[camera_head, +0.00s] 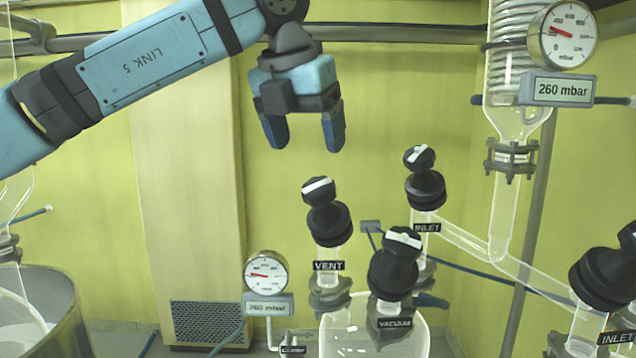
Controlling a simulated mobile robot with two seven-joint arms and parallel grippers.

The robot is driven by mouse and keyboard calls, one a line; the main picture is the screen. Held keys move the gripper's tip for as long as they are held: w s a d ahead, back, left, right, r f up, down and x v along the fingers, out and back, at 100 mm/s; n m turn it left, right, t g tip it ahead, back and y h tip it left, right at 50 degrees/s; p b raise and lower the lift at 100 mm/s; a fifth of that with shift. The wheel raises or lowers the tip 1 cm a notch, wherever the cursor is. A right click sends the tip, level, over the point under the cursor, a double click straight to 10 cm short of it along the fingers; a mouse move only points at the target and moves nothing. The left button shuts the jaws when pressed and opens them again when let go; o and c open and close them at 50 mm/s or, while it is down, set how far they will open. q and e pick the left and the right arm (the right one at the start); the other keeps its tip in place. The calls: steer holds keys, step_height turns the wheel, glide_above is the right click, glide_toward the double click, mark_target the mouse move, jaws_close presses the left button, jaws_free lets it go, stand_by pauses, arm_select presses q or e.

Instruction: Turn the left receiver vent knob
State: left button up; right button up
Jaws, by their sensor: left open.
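The vent knob (325,212) is black with a white bar on its tilted cap and stands upright on a glass neck over a "VENT" label (328,266). It sits above a glass receiver vessel (411,341) at the bottom centre. My left gripper (305,138) hangs above the vent knob and slightly left of it, fingers pointing down. It is open and empty, with a clear gap between its fingertips and the knob. My right gripper is not in view.
A black vacuum knob (394,268) stands close to the right, with an inlet knob (424,182) behind it. Another inlet knob (606,275) is at the right edge. A pressure gauge (266,272) reading 260 mbar stands left of the vent knob. Glass tubing (513,262) runs at the right.

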mark_target(318, 184)
arm_select(q)
steer(key=p+x, duration=0.1)
steer(key=x, duration=0.7)
steer(key=shift+w+d+f, duration=0.1)
steer(key=shift+w+f, duration=0.1)
steer(key=shift+f, duration=0.1)
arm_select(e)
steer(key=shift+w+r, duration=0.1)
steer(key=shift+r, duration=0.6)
arm_select(q)
steer(key=c, duration=0.9)
steer(key=shift+f+m+b, duration=0.15)
steer(key=shift+m+b, duration=0.45)
steer(key=shift+b, duration=0.05)
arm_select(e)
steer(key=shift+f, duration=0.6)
arm_select(q)
steer(key=shift+m+b, duration=0.5)
steer(key=shift+m, duration=0.5)
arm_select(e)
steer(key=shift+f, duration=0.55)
arm_select(q)
steer(key=shift+m+y, duration=0.3)
steer(key=shift+m, duration=0.2)
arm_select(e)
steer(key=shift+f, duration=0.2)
